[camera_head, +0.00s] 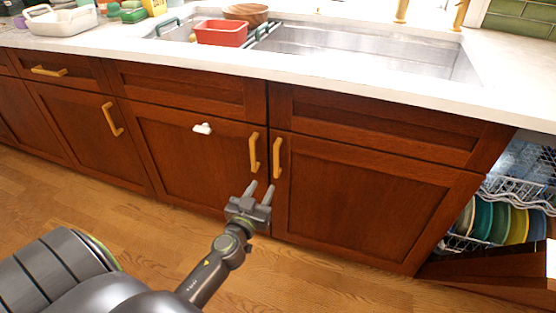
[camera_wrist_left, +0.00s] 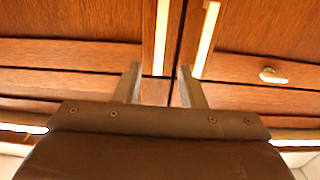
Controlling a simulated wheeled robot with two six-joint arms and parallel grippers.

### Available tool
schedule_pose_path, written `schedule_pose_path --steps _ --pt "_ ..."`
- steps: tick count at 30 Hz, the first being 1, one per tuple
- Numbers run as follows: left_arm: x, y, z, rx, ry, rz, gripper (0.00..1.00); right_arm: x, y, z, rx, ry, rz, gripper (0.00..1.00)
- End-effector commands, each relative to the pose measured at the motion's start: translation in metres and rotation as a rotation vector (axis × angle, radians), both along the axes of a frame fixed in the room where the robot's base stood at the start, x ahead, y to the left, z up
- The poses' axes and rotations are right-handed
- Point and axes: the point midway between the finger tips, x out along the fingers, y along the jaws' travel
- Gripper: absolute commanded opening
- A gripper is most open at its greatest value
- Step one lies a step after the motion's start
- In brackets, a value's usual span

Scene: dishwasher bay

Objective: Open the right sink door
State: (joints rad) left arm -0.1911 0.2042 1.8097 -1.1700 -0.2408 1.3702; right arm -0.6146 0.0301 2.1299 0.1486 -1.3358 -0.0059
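The right sink door (camera_head: 365,200) is a dark red-brown wooden panel below the sink, and it is closed. Its vertical brass handle (camera_head: 277,158) is near its upper left edge; it also shows in the left wrist view (camera_wrist_left: 162,38). My left gripper (camera_head: 261,188) is open and empty, just below this handle in the head view. In the left wrist view the handle lines up with the gap between my fingers (camera_wrist_left: 160,82), apart from them. The left sink door (camera_head: 190,155) is closed, with its own brass handle (camera_head: 254,152). My right gripper is not in view.
An open dishwasher with racks of plates (camera_head: 495,222) stands at the right. A white fitting (camera_head: 202,128) is on the left sink door. The sink (camera_head: 370,50) and a red basin (camera_head: 221,32) are above. The wooden floor before the doors is clear.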

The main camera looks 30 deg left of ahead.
Motion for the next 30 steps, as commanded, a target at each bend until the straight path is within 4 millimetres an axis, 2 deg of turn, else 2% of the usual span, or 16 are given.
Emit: schedule_pose_path --steps 1,12,18,24,30 --pt "0.011 0.003 0.003 0.002 -0.001 0.0 0.36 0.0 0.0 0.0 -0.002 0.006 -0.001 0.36" --pt "0.082 0.02 0.0 0.003 0.001 0.001 0.36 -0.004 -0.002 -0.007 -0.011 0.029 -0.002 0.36" --pt "0.111 0.027 0.0 0.002 0.0 0.0 0.36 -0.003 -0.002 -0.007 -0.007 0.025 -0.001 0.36" --pt "0.124 0.03 -0.001 0.002 0.001 0.001 0.36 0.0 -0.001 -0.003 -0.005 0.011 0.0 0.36" --pt "0.126 0.031 0.0 0.001 0.001 0.001 0.36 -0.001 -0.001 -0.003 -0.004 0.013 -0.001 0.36"
